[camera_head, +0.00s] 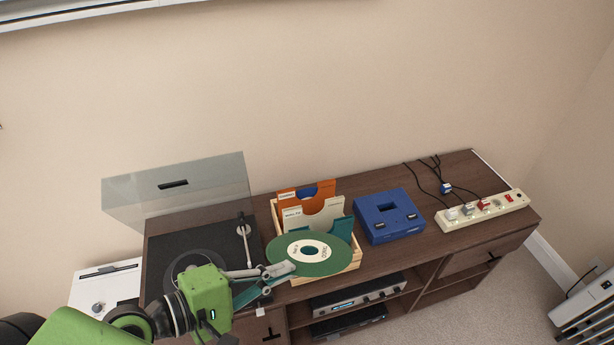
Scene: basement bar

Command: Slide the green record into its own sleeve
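The green record (284,247), with a cream label, is held flat or slightly tilted by my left gripper (283,270), which is shut on its left edge. The record is over the front of a light wooden crate (357,257). The crate holds upright sleeves: an orange sleeve (323,190) at the back, a cream sleeve (325,213) before it, and a teal-green sleeve (343,228) at the front, mostly hidden behind the record. I cannot tell whether the record touches the sleeves. My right gripper is not in view.
A turntable (167,257) with its clear lid (185,192) raised stands left of the crate. A blue device (389,215) and a power strip (482,210) with cables are to the right.

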